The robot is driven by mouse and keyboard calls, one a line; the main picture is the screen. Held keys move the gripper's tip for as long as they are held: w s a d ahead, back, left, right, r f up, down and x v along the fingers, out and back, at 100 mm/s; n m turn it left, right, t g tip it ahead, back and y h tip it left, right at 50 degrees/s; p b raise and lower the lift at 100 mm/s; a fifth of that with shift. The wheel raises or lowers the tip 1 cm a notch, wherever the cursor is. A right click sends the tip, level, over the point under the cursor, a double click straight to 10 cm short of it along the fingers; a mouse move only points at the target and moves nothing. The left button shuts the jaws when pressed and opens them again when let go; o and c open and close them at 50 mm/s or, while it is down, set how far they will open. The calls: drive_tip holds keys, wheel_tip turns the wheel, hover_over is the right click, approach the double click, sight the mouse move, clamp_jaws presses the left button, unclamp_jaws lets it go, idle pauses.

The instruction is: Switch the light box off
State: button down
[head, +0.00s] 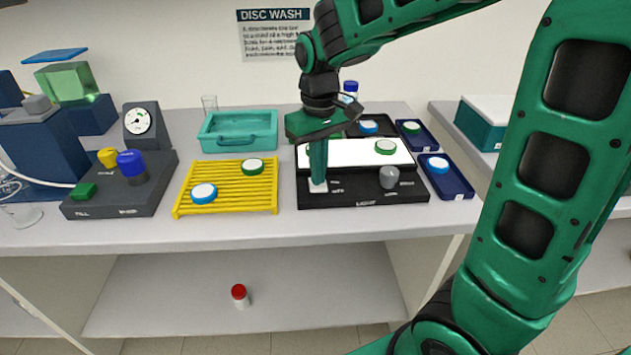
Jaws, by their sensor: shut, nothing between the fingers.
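The light box (360,198) is a black box at the right of the bench with a bright white, lit top panel (345,153). A white rocker or switch (318,186) sits at its front left corner. A grey knob (389,177) stands at its front right. My gripper (318,181) points straight down with its fingers shut and empty. Its tips are at the white switch; I cannot tell whether they touch it. The fingers hide part of the switch and of the panel's left end. A green-rimmed disc (385,146) lies on the lit panel.
A yellow rack (227,207) with two discs stands just left of the box. Blue trays (460,191) with discs lie to the right. Behind are a teal basin (238,145) and a black tray. A control block (115,195) with knobs is at left.

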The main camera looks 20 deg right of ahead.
drive_tip(key=shift+f, duration=0.45)
idle(0.3)
drive_tip(key=shift+r, duration=0.1)
wheel_tip(320, 180, up, 7)
idle(0.8)
idle(0.4)
drive_tip(key=s+d+f+m, duration=0.3)
drive_tip(key=s+d, duration=0.5)
drive_tip(key=s, duration=0.3)
drive_tip(key=s+d+f+m, duration=0.4)
drive_tip(key=s+d, duration=0.5)
drive_tip(key=s, duration=0.3)
drive_tip(key=shift+s+m, duration=0.2)
drive_tip(key=shift+m, duration=0.7)
